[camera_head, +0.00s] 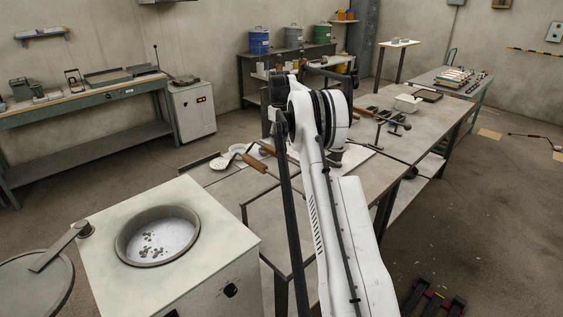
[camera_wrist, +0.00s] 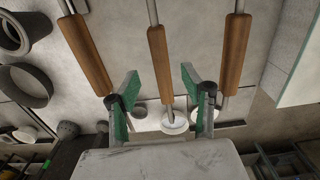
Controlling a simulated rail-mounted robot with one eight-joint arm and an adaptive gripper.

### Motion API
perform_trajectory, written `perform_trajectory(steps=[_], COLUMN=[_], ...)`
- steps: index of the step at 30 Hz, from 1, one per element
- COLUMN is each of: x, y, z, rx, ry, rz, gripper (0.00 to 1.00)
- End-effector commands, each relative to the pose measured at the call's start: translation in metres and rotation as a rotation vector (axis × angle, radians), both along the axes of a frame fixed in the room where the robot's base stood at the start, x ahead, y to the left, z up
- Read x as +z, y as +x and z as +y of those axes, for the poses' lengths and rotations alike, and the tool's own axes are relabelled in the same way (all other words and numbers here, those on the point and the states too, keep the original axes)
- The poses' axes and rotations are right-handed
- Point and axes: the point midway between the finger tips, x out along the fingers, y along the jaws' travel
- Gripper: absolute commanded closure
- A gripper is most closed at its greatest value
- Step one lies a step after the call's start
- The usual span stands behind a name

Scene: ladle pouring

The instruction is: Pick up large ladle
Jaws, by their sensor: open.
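Several long tools with brown wooden handles lie on the workbench. In the wrist view a middle handle (camera_wrist: 160,65) runs between the open fingers of my gripper (camera_wrist: 160,80), with a gap on both sides. A left handle (camera_wrist: 86,55) and a right handle (camera_wrist: 235,55) lie outside the fingers. I cannot tell which handle belongs to the large ladle. My arm hides my gripper there.
A white furnace (camera_head: 190,275) with a round opening (camera_head: 157,235) holding grey pieces stands front left, its round lid (camera_head: 35,285) swung aside. A white container (camera_head: 408,103) and clamps (camera_head: 393,122) occupy the bench further right. A green bench (camera_head: 80,105) stands against the left wall.

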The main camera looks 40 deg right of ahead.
Motion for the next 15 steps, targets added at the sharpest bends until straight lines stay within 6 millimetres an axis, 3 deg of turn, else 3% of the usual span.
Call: perform_trajectory(steps=[6, 15], x=[-0.035, -0.051], y=[0.0, 0.0], z=[0.0, 0.001], rx=[0.0, 0.0], ry=[0.0, 0.0], rz=[0.0, 0.0], gripper=[0.57, 0.57])
